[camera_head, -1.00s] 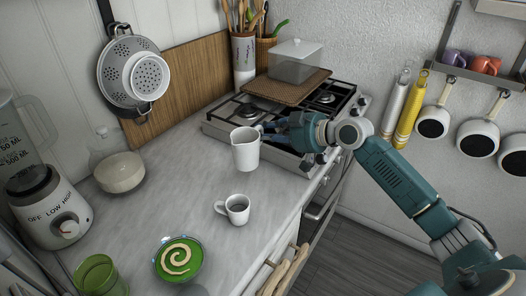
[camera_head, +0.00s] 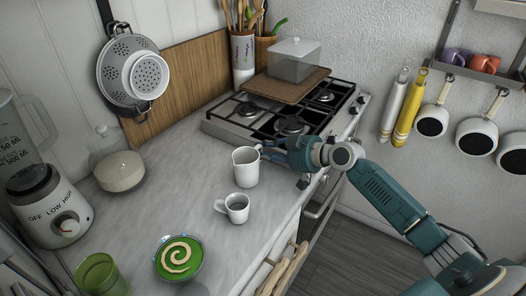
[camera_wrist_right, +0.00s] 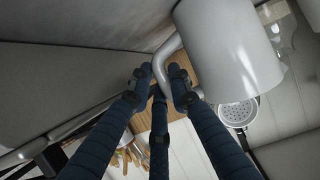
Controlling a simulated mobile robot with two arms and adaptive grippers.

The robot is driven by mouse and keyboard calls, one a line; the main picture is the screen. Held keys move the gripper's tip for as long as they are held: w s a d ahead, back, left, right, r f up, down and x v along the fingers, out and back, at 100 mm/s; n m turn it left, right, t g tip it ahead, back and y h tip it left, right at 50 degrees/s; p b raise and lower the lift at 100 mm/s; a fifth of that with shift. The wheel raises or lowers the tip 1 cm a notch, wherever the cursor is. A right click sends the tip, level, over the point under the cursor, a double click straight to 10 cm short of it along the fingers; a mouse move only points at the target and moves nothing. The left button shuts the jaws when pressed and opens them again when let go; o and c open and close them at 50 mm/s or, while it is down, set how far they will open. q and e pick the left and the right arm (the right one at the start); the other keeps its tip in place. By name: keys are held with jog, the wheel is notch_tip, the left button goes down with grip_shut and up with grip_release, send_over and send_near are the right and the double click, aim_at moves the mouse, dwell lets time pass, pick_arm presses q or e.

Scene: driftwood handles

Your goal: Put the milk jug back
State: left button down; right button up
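The milk jug (camera_head: 245,168) is a white, upright jug over the grey worktop, in front of the stove and behind a small white cup (camera_head: 237,208). I cannot tell whether its base touches the worktop. My right gripper (camera_head: 268,151) reaches in from the right, its blue fingers at the jug's handle. In the right wrist view the jug body (camera_wrist_right: 232,45) fills the upper right, and the fingers (camera_wrist_right: 163,85) are closed around its curved handle. My left gripper is not in view.
The stove (camera_head: 222,128) holds a board with a clear box (camera_head: 297,62). A green bowl (camera_head: 178,258), a green glass (camera_head: 100,275), a blender (camera_head: 50,210) and a glass jar (camera_head: 118,170) stand on the worktop. The worktop left of the jug is clear.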

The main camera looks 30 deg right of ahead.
jog(key=o, duration=0.4)
jog(key=shift+r, duration=0.15)
jog(key=shift+s+d, duration=0.15)
jog(key=shift+s, duration=0.1)
jog(key=shift+b+v, duration=1.1)
jog(key=shift+v, duration=4.65)
